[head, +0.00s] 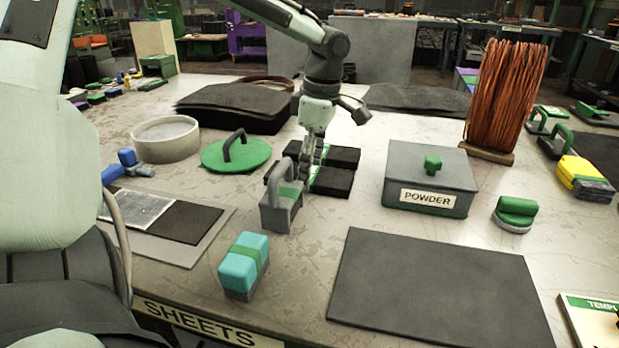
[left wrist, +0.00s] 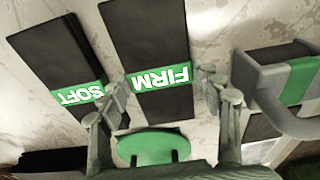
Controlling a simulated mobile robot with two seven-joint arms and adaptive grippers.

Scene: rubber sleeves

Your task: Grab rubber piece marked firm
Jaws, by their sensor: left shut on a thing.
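The black rubber piece marked FIRM, with a green label band, lies in the middle of the left wrist view (left wrist: 147,35). In the head view it is the nearer of two dark pieces (head: 335,183). My left gripper (head: 314,166) reaches down over it from above, and its fingers are shut on the piece's two long sides. The piece looks level and low at the tabletop; I cannot tell whether it touches it. The black piece marked SOFT (left wrist: 55,52) lies just beyond, also seen in the head view (head: 337,156). My right gripper is not in view.
A grey handled block (head: 280,212) stands close in front of the gripper. A green lid (head: 235,156) with a dark handle lies left. A grey POWDER box (head: 430,176) stands right, and a dark mat (head: 435,290) lies in front.

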